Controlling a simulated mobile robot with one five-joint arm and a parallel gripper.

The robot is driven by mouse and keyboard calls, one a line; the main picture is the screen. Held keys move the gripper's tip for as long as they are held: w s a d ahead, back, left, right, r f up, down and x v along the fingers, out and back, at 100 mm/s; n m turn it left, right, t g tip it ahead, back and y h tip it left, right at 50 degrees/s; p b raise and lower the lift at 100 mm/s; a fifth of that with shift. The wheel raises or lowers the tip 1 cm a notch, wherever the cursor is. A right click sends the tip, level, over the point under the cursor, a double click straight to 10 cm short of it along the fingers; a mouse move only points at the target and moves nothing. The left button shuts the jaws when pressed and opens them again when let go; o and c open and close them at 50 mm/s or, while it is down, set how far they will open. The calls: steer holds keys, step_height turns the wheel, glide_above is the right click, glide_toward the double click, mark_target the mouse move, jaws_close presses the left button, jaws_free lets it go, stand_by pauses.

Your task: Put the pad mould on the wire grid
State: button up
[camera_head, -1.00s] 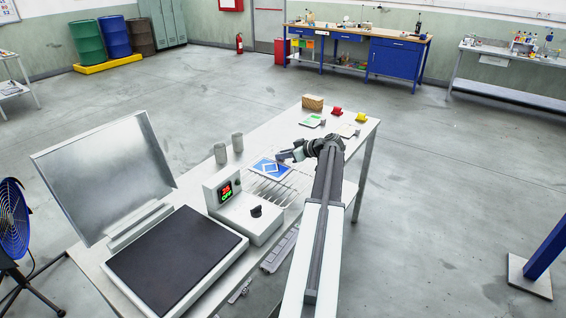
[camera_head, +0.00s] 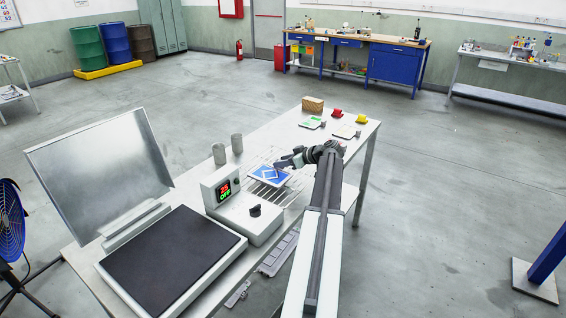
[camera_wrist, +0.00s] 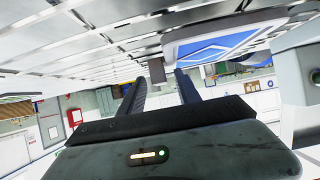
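The pad mould (camera_head: 269,175), a flat square plate with a blue and white face, is at the wire grid (camera_head: 290,190) beside the control box. Grid wires show behind and in front of it. I cannot tell whether its whole underside touches the grid. My gripper (camera_head: 279,165) is at the mould's far right edge. In the wrist view the mould (camera_wrist: 225,42) is at upper right, against the grid (camera_wrist: 75,45). The fingers (camera_wrist: 158,78) stand apart, with a small grey block showing between their tips and gaps beside it.
The control box (camera_head: 240,205) with a lit display and the black-plated press (camera_head: 170,260) stand nearer. Two grey cylinders (camera_head: 228,150) stand left of the grid. A brown block (camera_head: 313,104), red and yellow items, and small plates lie at the table's far end.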

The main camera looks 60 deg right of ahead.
steer(key=shift+r, duration=0.1)
steer(key=shift+s+r+p, duration=0.15)
steer(key=shift+r+p, duration=0.15)
steer(key=shift+p, duration=0.05)
steer(key=p+v, duration=0.5)
steer(key=v, duration=0.5)
steer(key=shift+s+r, duration=0.2)
steer(key=shift+s, duration=0.55)
